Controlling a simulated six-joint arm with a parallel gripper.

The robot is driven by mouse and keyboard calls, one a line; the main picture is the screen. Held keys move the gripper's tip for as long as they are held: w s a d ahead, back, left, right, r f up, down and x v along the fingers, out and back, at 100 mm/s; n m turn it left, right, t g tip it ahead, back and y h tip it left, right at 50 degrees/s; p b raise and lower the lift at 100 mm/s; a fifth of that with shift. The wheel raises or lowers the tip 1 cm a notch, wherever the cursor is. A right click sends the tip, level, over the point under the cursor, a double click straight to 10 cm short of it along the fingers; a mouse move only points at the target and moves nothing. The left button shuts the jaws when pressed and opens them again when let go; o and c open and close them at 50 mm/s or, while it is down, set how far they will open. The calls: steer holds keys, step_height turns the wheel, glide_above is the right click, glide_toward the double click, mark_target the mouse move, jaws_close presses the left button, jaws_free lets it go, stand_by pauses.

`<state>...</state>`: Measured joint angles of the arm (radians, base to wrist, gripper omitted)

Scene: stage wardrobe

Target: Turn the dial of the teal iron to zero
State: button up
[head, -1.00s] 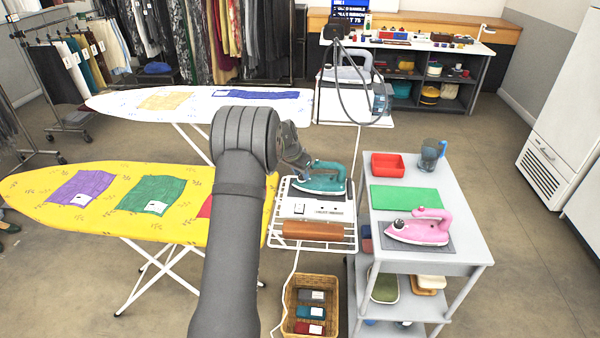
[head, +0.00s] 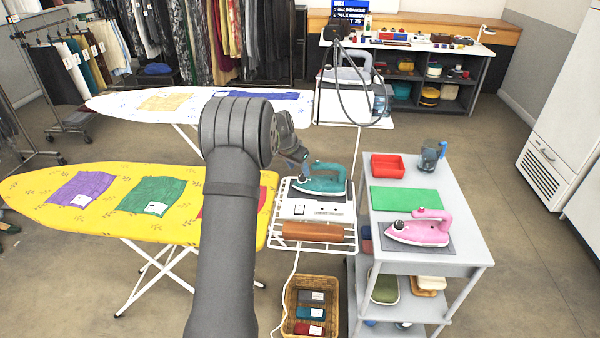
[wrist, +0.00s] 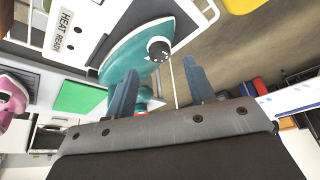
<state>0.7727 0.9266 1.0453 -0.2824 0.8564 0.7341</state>
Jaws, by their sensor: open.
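The teal iron (head: 322,181) rests on the white wire rack of the yellow ironing board, next to a white panel. In the wrist view the teal iron (wrist: 140,45) fills the upper middle. Its dial (wrist: 158,49) is a dark round knob with small pale marks that I cannot read. My gripper (wrist: 162,78) is open and empty. The dial shows just beyond the gap between the fingertips, and I see no contact. In the head view my gripper (head: 302,162) is small and partly hidden by my arm, at the iron's left end.
A brown roll (head: 313,231) lies at the rack's front. A wicker basket (head: 333,290) is below.

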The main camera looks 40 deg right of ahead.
mark_target(302, 176)
steer(key=v, duration=1.3)
steer(key=shift+r, duration=0.2)
steer(key=x, duration=1.7)
steer(key=shift+f, duration=0.25)
